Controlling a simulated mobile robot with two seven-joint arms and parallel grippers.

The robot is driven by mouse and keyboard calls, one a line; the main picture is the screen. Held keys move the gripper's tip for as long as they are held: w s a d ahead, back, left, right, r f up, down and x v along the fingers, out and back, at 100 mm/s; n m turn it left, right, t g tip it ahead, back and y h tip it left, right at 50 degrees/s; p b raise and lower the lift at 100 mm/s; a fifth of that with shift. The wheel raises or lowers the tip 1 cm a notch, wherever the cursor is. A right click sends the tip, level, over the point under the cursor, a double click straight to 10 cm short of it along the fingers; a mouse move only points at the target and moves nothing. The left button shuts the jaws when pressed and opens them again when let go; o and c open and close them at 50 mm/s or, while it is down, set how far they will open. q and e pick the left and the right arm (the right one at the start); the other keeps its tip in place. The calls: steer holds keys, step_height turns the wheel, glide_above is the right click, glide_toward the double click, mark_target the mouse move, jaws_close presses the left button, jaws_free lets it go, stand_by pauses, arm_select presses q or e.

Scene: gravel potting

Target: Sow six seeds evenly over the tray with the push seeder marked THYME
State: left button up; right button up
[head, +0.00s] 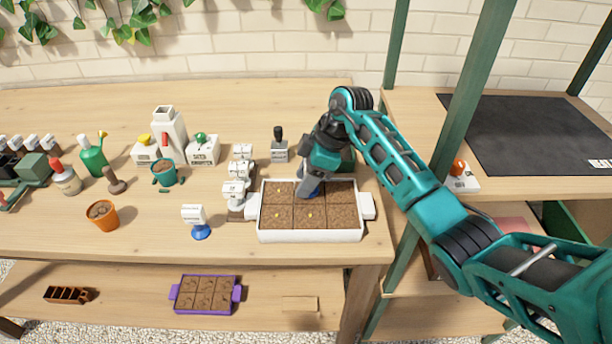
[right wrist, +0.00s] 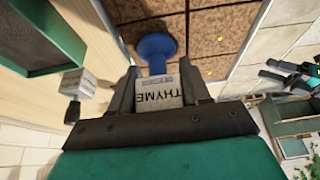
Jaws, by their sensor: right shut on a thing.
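The white seed tray (head: 310,236) stands near the table's front edge, with six brown soil cells in two rows. My right gripper (head: 310,182) is over the tray's back row, about the left and middle cells. It is shut on the push seeder (right wrist: 158,92), whose label reads THYME. The seeder's blue round end (right wrist: 156,46) is against or just above the soil; I cannot tell which. Small yellow specks like seeds (head: 277,215) show in the front left and front middle cells. Two specks also show in the right wrist view. My left gripper is not in view.
Another blue-based seeder (head: 200,231) stands left of the tray, its label unreadable. White labelled items (head: 241,172) stand close to the tray's left end. Pots and bottles fill the table's left. A purple tray (head: 207,294) lies on the lower shelf. A green post (head: 440,150) rises at right.

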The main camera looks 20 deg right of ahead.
steer(key=shift+r+p, duration=0.85)
steer(key=shift+p, duration=0.3)
steer(key=shift+r, duration=0.6)
